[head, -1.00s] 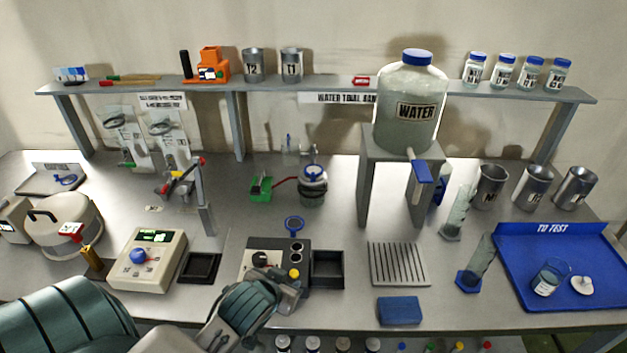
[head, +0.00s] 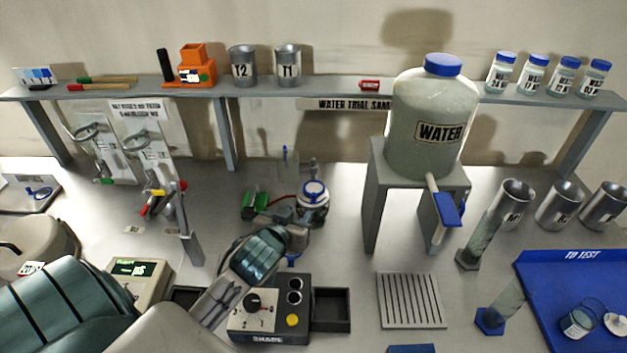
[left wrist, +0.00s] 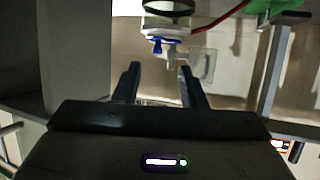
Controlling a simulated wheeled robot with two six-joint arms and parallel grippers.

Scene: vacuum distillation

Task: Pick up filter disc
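I cannot tell for sure which thing is the filter disc. A small blue-rimmed round piece stands behind the shaker box (head: 268,322); only a bit of blue (head: 292,261) shows now, the rest hidden by my left gripper (head: 290,240). Its fingertips are unclear in the head view. In the left wrist view, the left gripper (left wrist: 160,85) has its fingers apart with nothing between them. Beyond the fingers is the blue-and-white-topped flask assembly (left wrist: 167,30), also in the head view (head: 313,200). My right gripper is not in view.
The green pump (head: 254,205) with its red hose stands left of the flask. A dark open tray (head: 332,310) adjoins the shaker. The water tank (head: 432,120) on its grey stand (head: 372,215) is right. A slotted grate (head: 411,300) lies below it.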

